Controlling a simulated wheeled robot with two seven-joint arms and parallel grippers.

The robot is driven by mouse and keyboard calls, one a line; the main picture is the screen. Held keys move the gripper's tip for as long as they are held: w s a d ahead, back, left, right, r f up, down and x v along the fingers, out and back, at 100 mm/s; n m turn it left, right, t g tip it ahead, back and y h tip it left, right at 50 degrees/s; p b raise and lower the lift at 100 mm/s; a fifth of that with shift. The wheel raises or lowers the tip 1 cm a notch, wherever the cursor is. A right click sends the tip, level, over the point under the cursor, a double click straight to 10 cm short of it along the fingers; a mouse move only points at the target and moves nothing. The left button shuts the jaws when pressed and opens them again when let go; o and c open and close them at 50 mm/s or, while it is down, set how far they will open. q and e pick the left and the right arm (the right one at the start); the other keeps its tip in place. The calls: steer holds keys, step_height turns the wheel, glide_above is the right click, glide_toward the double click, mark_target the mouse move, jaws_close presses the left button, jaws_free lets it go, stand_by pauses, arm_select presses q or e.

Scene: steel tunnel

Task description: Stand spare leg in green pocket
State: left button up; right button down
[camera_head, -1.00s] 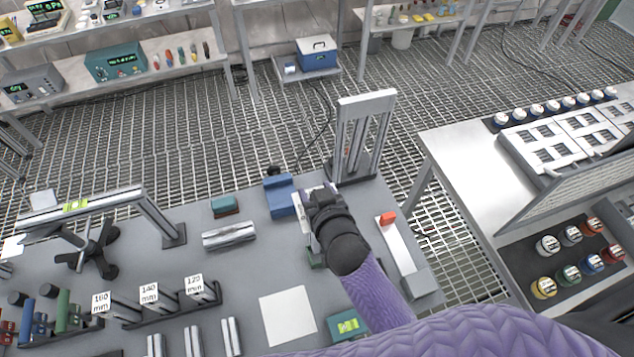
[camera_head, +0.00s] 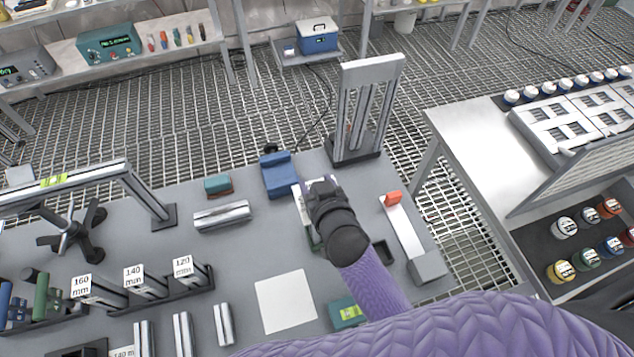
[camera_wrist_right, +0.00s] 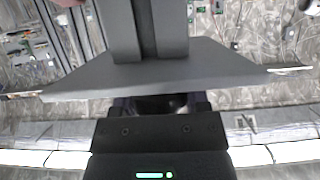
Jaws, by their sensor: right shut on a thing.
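My right gripper (camera_head: 320,188) is over the back right part of the grey table in the head view. It is shut on a pale, narrow piece (camera_head: 299,203), which looks like the spare leg; my wrist hides most of it. A green edge (camera_head: 312,239), perhaps of the green pocket, shows just below the gripper, largely covered by my wrist and forearm. I cannot tell whether the leg touches it. My left gripper is out of view.
A blue block (camera_head: 279,178) stands close left of the gripper. Behind is an upright metal frame (camera_head: 364,110); right is a bar with a red end (camera_head: 402,225). A rack with labelled legs (camera_head: 140,301) is front left. A white sheet (camera_head: 285,303) lies in front.

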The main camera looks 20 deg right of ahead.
steer(key=shift+f+b, duration=0.45)
jaws_free()
steer(key=shift+f, duration=0.1)
